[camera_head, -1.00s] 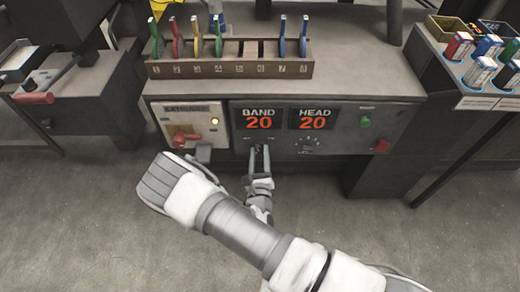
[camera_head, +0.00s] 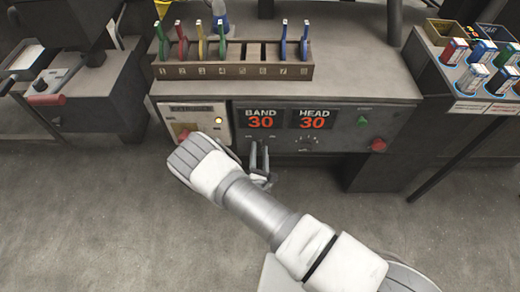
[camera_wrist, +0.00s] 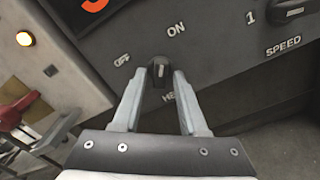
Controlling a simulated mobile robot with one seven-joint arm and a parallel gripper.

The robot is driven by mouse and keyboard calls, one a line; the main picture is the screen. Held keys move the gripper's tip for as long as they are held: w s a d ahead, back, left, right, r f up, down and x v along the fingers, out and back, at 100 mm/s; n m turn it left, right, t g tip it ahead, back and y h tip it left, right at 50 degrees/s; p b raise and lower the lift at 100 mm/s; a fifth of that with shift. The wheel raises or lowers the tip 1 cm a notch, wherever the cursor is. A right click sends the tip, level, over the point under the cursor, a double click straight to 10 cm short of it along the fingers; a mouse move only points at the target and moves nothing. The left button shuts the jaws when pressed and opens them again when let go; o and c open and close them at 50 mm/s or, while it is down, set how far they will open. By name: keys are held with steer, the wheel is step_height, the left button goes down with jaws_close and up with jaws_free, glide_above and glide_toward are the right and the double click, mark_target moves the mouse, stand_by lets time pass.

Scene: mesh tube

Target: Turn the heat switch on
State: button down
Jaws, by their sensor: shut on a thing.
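The heat switch (camera_wrist: 160,72) is a small dark knob on the grey control panel (camera_wrist: 215,55). In the wrist view OFF is printed to its left, ON above and slightly right, and a partly hidden HEAT label below. The knob's pale mark points up, closer to ON than to OFF. My gripper (camera_wrist: 160,75) has one finger on each side of the knob and is shut on it. In the head view my gripper (camera_head: 259,150) is at the panel's lower edge, and the knob is hard to make out there.
The BAND display (camera_head: 261,119) and HEAD display (camera_head: 312,119) both read 30. An amber lamp (camera_head: 219,120) is lit on the extruder panel at left. A speed knob (camera_wrist: 294,8) lies to the right. A rack (camera_head: 230,72) of coloured tools stands above.

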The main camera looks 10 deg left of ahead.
steer(key=shift+r+m, duration=0.1)
steer(key=shift+m, duration=1)
steer(key=c, duration=0.8)
jaws_free()
steer(key=shift+s+a, duration=0.1)
